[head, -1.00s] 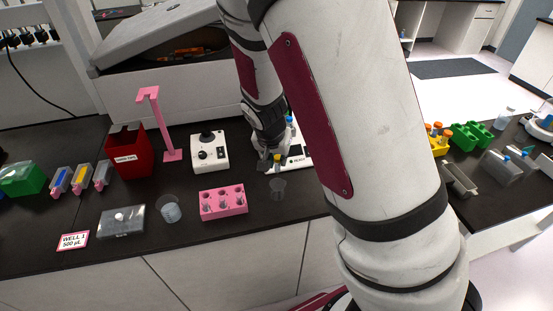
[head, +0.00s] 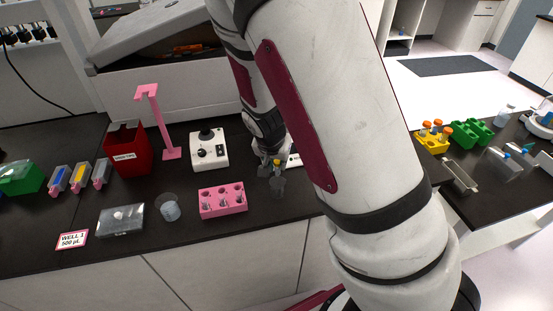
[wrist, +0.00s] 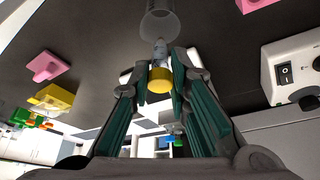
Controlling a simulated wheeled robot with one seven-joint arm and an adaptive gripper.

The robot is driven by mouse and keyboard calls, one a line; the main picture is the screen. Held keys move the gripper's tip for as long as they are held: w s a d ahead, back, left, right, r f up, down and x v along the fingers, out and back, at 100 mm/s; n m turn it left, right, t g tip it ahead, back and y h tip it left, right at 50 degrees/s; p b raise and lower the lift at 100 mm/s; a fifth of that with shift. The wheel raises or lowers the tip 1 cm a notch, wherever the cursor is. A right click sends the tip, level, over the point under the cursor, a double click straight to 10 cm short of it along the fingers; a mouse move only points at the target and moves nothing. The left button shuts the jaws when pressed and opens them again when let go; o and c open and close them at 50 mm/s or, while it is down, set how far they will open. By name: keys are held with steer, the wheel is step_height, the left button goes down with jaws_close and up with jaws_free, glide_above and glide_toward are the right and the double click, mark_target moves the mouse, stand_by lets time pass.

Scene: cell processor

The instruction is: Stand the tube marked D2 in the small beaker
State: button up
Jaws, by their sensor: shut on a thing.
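My gripper (head: 268,162) is shut on a tube with a yellow cap (wrist: 160,79). The clear tube body (wrist: 160,50) points away from the fingers; I cannot read its mark. The small clear beaker (head: 278,188) stands on the dark bench just below the gripper in the head view. In the wrist view the beaker (wrist: 160,24) is straight beyond the tube's lower end, and the two overlap. I cannot tell whether the tip is inside the beaker or just above its rim.
A pink rack (head: 222,201) stands left of the beaker. A white device with a knob (head: 208,152) is behind the rack. Another clear container (head: 170,210), a red bin (head: 128,150) and a pink stand (head: 171,153) are farther left. The bench front edge is close.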

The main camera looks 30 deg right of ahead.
mark_target(277, 176)
steer(key=shift+f, duration=1.25)
steer(key=shift+f+b, duration=0.5)
steer(key=shift+f, duration=1)
stand_by(0.6)
steer(key=o, duration=0.8)
steer(key=shift+o, duration=0.2)
steer(key=shift+r, duration=0.1)
steer(key=s+a+r+n+y+b, duration=0.1)
steer(key=s+a+r+n, duration=0.1)
steer(key=s+r, duration=0.3)
steer(key=s+a+r+n+t+y+b, duration=0.1)
steer(key=s+r, duration=0.4)
steer(key=r, duration=0.9)
steer(key=s+a+r+n+t+y+b, duration=0.1)
steer(key=s+a+r+n+b, duration=0.1)
steer(key=s+r+n, duration=0.3)
step_height(277, 176, up, 4)
steer(key=shift+s+a+r, duration=0.15)
steer(key=shift+s+a, duration=0.3)
steer(key=shift+a, duration=0.1)
